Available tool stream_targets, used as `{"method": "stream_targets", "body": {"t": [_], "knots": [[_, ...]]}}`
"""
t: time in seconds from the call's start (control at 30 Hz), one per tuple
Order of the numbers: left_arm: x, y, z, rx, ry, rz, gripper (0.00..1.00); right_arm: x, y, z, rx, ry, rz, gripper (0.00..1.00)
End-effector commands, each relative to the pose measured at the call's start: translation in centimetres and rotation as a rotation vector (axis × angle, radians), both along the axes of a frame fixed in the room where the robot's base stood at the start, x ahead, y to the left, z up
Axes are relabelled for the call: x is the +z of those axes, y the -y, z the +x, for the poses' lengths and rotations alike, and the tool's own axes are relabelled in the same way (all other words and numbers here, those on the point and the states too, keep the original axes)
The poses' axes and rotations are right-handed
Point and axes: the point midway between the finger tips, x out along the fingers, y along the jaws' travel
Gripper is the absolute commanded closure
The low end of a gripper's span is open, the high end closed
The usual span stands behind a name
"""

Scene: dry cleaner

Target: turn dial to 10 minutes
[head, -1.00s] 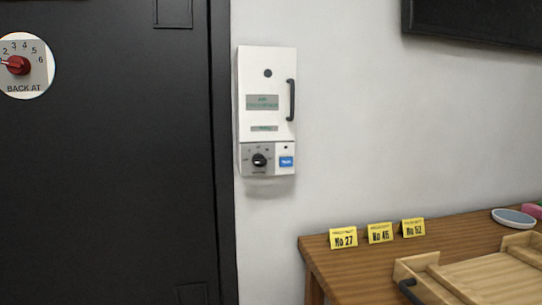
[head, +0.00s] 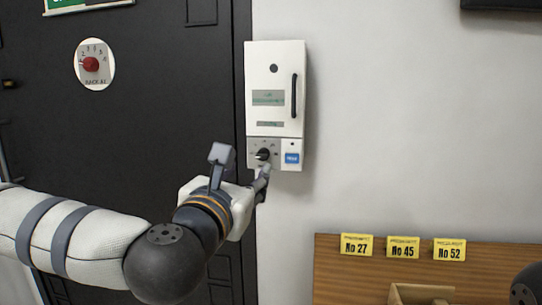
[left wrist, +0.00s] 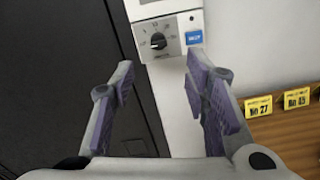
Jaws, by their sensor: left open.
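The black dial (head: 263,154) is on the grey lower-left panel of a white wall box (head: 274,90). In the left wrist view the dial (left wrist: 158,41) shows a light pointer line on its knob and small numbers around it, too small to read. My left gripper (head: 242,168) is open and empty, in front of and slightly below the box in the head view. In the left wrist view its fingers (left wrist: 161,72) stand apart, with the dial beyond them and between them, seemingly untouched. My right gripper is not in view.
A blue button (head: 292,158) is right of the dial, and a dark handle (head: 294,96) is above. A red-knobbed "back at" sign (head: 94,64) hangs on the black door.

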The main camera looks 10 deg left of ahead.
Motion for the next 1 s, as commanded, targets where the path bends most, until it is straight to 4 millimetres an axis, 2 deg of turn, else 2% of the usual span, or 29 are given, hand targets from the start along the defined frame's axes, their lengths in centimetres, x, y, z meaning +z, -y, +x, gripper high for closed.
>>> {"method": "stream_targets", "body": {"t": [0.13, 0.4, 0.5, 0.63, 0.87, 0.93, 1.0], "knots": [[-0.3, -0.1, 2.5, 0.006, -0.006, -0.004, 0.58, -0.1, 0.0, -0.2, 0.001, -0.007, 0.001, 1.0], [-0.4, 0.4, 9.2, 0.001, -0.006, -0.001, 0.58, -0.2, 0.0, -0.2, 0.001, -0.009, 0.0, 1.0], [-0.2, 0.5, 10.8, 0.002, -0.005, 0.0, 0.58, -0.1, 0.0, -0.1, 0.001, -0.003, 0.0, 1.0], [-0.2, 0.6, 11.8, 0.0, -0.004, 0.0, 0.58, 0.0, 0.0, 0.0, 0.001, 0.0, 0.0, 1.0], [-0.3, 0.6, 12.0, -0.002, -0.005, 0.001, 0.58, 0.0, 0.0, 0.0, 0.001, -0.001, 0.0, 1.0], [-0.3, 0.6, 12.0, -0.002, -0.005, 0.001, 0.69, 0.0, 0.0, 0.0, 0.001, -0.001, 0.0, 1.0], [-0.4, 0.6, 12.0, -0.002, -0.005, 0.001, 0.85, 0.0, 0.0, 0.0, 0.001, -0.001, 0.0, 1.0]]}}
